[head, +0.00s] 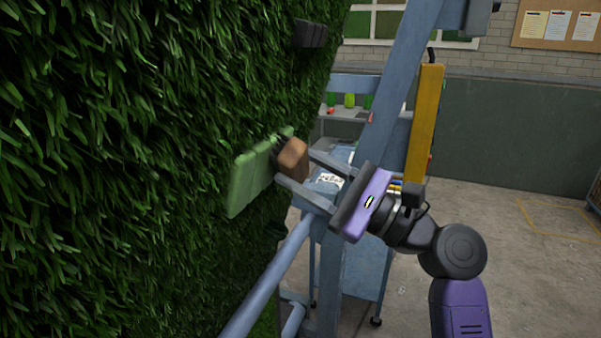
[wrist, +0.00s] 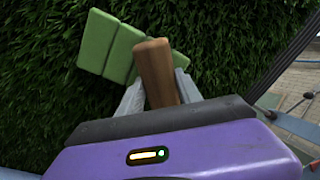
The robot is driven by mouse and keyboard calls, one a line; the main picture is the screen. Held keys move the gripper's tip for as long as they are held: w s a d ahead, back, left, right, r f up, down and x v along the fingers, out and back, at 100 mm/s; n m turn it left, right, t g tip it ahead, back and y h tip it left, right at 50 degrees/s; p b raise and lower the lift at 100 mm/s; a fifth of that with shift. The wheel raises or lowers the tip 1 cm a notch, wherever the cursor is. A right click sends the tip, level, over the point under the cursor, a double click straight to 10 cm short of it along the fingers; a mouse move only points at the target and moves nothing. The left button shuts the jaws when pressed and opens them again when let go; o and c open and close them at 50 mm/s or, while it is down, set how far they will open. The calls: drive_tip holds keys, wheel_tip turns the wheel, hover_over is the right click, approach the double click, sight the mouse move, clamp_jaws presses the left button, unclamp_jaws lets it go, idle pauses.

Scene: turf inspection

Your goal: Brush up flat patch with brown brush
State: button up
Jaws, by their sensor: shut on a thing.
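My gripper (head: 294,167) is shut on the brown handle of a brush (head: 293,158), one finger on each side of it. In the wrist view the brush's handle (wrist: 154,70) leans slightly and meets a light green block (wrist: 108,45) with grooves across it. In the head view this green block (head: 253,182) lies close against the upright turf wall (head: 110,130); I cannot tell how firmly it touches.
A blue-grey frame (head: 395,80) and a sloping rail (head: 268,285) stand close by my gripper. A yellow bar (head: 424,120) is on the frame's right. A blue cart (head: 362,268) is behind. The concrete floor at right is largely clear. A dark block (head: 309,33) sits at the turf's upper edge.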

drive_tip(key=shift+w+d+b, duration=0.15)
drive_tip(key=shift+w+d, duration=0.15)
drive_tip(key=shift+w, duration=0.5)
drive_tip(key=shift+w+d+b, duration=0.15)
drive_tip(key=shift+w+d, duration=0.1)
drive_tip(key=shift+w, duration=0.55)
drive_tip(key=shift+s+a+p, duration=0.15)
drive_tip(key=shift+s+p, duration=0.25)
drive_tip(key=shift+s, duration=0.1)
drive_tip(key=shift+s+a+p, duration=0.15)
drive_tip(key=shift+s+p, duration=0.2)
drive_tip(key=shift+s, duration=0.15)
drive_tip(key=shift+s, duration=0.1)
drive_tip(key=shift+s+a+r+p, duration=0.1)
drive_tip(key=shift+s+a+p, duration=0.3)
drive_tip(key=shift+s, duration=0.25)
drive_tip(key=shift+s+a+p, duration=0.25)
drive_tip(key=shift+s+p, duration=0.25)
drive_tip(key=shift+s, duration=0.1)
drive_tip(key=shift+s+a+p, duration=0.2)
drive_tip(key=shift+s+p, duration=0.25)
drive_tip(key=shift+s, duration=0.35)
drive_tip(key=shift+s+a+p, duration=0.15)
drive_tip(key=shift+s+p, duration=0.3)
drive_tip(key=shift+s, duration=0.3)
drive_tip(key=shift+s, duration=0.1)
